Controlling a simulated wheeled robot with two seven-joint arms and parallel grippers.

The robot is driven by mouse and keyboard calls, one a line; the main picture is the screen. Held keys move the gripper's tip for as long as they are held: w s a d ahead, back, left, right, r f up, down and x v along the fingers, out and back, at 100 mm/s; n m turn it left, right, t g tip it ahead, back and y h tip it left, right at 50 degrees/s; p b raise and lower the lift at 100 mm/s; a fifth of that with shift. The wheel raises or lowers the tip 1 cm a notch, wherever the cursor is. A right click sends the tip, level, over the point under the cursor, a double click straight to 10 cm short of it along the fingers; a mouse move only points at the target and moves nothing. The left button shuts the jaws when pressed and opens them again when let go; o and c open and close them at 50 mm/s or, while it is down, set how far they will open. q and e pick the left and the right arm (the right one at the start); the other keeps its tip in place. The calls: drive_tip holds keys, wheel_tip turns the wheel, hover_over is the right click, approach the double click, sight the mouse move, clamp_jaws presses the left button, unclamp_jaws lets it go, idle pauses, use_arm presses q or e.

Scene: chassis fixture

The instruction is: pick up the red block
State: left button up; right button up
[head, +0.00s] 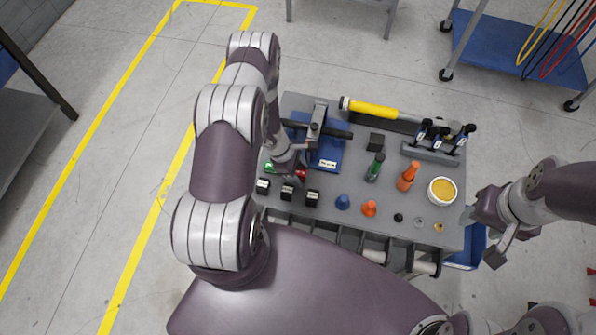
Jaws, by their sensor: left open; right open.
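A small red block (301,175) sits on the grey bench top, partly hidden by my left gripper. My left gripper (291,172) points down over the bench right beside the red block. Its jaws are open, but the fingertips are too small and covered to tell if they touch or surround the block. My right gripper (484,236) is open and empty, off the right edge of the bench, well away from the block.
A small green item (269,168) lies just left of the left gripper. Black labelled blocks (287,192) stand in front. A blue fixture (328,157) is behind. An orange bottle (406,178), green bottle (375,168) and yellow-filled cup (441,191) stand to the right.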

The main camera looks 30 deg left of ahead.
use_arm(q)
drive_tip(key=shift+w+f, duration=0.1)
drive_tip(key=shift+w, duration=0.05)
drive_tip(key=shift+c, duration=0.3)
drive_tip(key=c, duration=1)
clamp_jaws()
